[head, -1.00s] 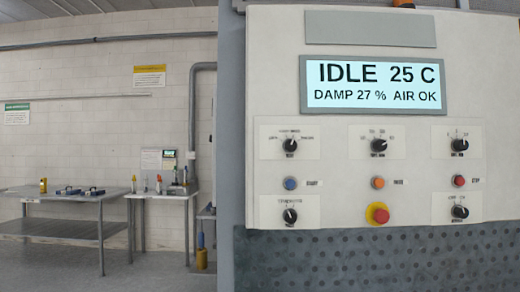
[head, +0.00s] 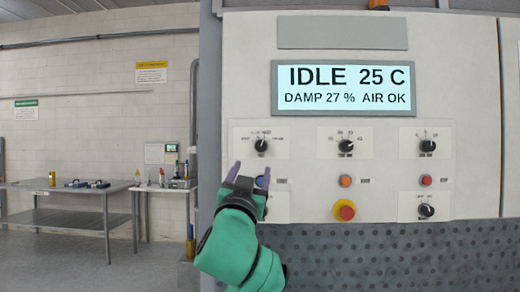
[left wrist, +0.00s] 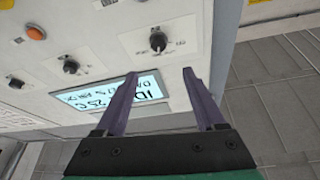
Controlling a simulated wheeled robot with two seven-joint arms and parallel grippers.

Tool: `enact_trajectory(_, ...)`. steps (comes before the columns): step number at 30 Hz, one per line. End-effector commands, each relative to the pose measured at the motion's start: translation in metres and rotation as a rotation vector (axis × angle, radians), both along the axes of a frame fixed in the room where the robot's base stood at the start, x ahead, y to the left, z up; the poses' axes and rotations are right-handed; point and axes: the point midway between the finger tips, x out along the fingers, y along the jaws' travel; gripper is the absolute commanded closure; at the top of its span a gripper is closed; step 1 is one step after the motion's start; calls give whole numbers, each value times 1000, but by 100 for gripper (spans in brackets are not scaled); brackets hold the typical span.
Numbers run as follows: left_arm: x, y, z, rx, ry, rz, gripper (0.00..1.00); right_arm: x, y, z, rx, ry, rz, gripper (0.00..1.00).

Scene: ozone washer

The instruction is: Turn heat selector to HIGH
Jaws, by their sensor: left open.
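The control panel (head: 300,205) carries several black rotary knobs with small labels that I cannot read, so I cannot tell which is the heat selector. One is the top-left knob (head: 261,145), which also shows in the left wrist view (left wrist: 158,41). Others are the top-middle knob (head: 346,146), top-right knob (head: 428,146) and lower-right knob (head: 426,210). My left gripper (head: 250,175) is open and empty, just below the top-left knob in the head view. It hides the lower-left knob. In the left wrist view its fingers (left wrist: 160,75) point toward the top-left knob, apart from it. My right gripper is not in view.
The display (head: 343,88) above the knobs reads IDLE 25 C, DAMP 27 %, AIR OK. An orange button (head: 345,181), a red button (head: 426,180) and a red-and-yellow emergency stop (head: 344,210) stick out of the panel. Workbenches (head: 70,187) stand far left.

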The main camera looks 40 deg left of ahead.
Motion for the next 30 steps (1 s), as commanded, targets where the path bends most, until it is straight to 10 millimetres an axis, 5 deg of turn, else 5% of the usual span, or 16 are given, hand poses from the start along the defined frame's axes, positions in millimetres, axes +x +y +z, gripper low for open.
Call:
enact_trajectory(15,98,61,50,-2,7,2,28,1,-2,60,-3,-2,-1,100)
enact_trajectory(26,111,68,50,-1,6,-1,28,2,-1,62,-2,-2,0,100)
enact_trajectory(27,111,68,50,-1,6,-1,32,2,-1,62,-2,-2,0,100)
enact_trajectory(30,111,68,50,-1,6,-1,70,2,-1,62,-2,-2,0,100)
